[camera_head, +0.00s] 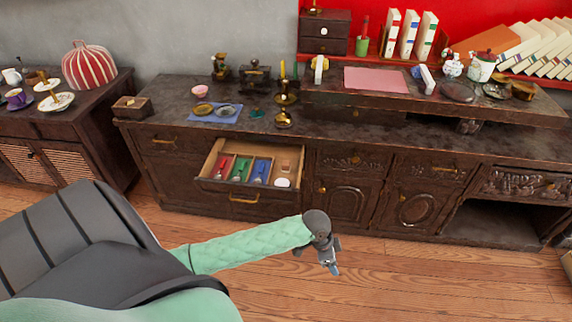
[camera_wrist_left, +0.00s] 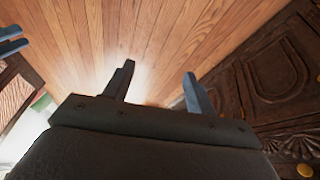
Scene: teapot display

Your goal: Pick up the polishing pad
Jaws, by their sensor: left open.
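My left gripper (camera_head: 331,268) hangs in front of the dark wooden cabinet, below and right of the open drawer. It is open and empty; its two fingers stand apart in the left wrist view (camera_wrist_left: 158,75), with wood floor beyond. A small round white thing (camera_head: 283,183) lies in the front right corner of the drawer (camera_head: 249,198). It may be the polishing pad, but it is too small to be sure. A beige block (camera_head: 286,165) lies behind it. My left gripper is apart from both.
The drawer also holds red (camera_head: 223,165), green (camera_head: 241,169) and blue (camera_head: 260,171) sections with small tools. Brass pieces and a pink mat (camera_head: 375,80) stand on the cabinet top. Carved doors (camera_head: 343,189) lie right of the drawer. The floor (camera_head: 420,280) in front is clear.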

